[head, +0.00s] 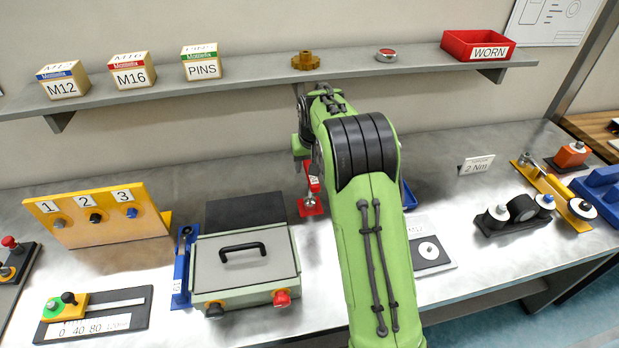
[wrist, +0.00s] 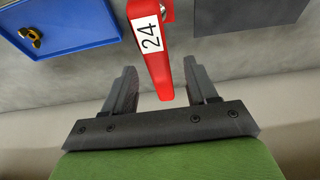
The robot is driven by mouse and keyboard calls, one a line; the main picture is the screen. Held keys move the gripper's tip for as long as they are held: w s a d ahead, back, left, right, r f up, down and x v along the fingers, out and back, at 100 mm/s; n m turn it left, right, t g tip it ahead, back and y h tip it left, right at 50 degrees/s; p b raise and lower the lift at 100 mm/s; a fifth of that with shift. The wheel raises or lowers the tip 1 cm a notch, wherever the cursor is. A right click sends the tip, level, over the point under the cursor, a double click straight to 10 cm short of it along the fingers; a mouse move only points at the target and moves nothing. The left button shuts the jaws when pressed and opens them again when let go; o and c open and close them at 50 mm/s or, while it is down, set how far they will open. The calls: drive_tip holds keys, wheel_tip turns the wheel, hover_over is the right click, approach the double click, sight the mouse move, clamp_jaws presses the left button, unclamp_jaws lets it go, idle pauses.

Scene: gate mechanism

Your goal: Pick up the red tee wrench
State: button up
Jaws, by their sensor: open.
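The red tee wrench (wrist: 162,77) shows in the wrist view as a red bar with a white "24" label. Its near end lies between the fingers of my gripper (wrist: 159,72), with a gap on each side. My gripper is open and empty; I cannot tell the height between it and the bar. In the head view the red wrench (head: 314,184) stands near a red base plate (head: 311,210) on the bench, partly hidden by my green arm.
A blue tray (wrist: 60,45) holding a brass piece lies left of the wrench in the wrist view. A dark mat (wrist: 250,25) lies to its right. In the head view a grey lidded box (head: 245,265) stands left, and a shelf (head: 350,65) runs behind.

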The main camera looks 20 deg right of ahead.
drive_tip(key=x, duration=0.5)
drive_tip(key=shift+r, duration=0.1)
drive_tip(key=shift+s+r, duration=0.1)
drive_tip(key=shift+s, duration=0.05)
drive_tip(key=shift+c, duration=0.3)
clamp_jaws()
